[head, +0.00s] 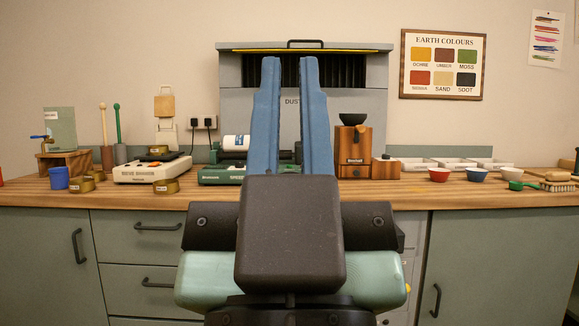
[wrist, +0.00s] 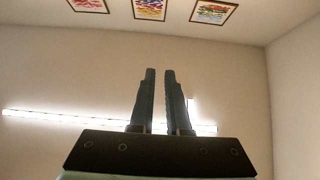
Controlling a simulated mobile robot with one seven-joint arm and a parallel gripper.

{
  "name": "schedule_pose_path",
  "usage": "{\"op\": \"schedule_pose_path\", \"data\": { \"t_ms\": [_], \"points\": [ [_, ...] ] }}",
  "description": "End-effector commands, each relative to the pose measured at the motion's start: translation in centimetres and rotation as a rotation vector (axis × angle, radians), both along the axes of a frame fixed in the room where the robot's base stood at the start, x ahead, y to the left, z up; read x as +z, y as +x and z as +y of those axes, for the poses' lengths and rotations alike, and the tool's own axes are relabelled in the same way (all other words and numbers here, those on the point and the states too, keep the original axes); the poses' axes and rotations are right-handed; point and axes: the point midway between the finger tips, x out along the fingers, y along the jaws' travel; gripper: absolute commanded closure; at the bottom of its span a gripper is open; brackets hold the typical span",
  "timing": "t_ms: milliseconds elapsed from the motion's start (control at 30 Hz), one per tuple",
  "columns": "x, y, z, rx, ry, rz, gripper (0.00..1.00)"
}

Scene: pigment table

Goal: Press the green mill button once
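My gripper (head: 290,62) stands upright in the middle of the head view, its two blue fingers pointing up with a narrow empty gap between them. In the wrist view the fingers (wrist: 160,74) also show apart, with only wall behind. A green-based machine (head: 220,175) with a white jar (head: 236,143) lying on it stands on the bench behind my gripper, partly hidden by it. A wooden mill (head: 352,148) with a black hopper stands just right of the fingers. I cannot make out a green button on either machine. My gripper touches nothing.
The wooden bench (head: 420,201) runs across the view. A small wooden box (head: 385,169), white trays (head: 455,163) and bowls (head: 439,174) stand right. A grey hood (head: 232,105) is behind.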

Motion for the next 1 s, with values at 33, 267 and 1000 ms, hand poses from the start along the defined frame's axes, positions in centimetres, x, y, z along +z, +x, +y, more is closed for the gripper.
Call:
{"op": "schedule_pose_path", "data": {
  "t_ms": [33, 267, 1000],
  "points": [
    [0.00, 0.00, 0.01, 0.000, 0.000, 0.000, 0.96],
    [0.00, 0.00, 0.01, 0.000, 0.000, 0.000, 1.00],
    [0.00, 0.00, 0.01, 0.000, 0.000, 0.000, 1.00]
  ]
}}
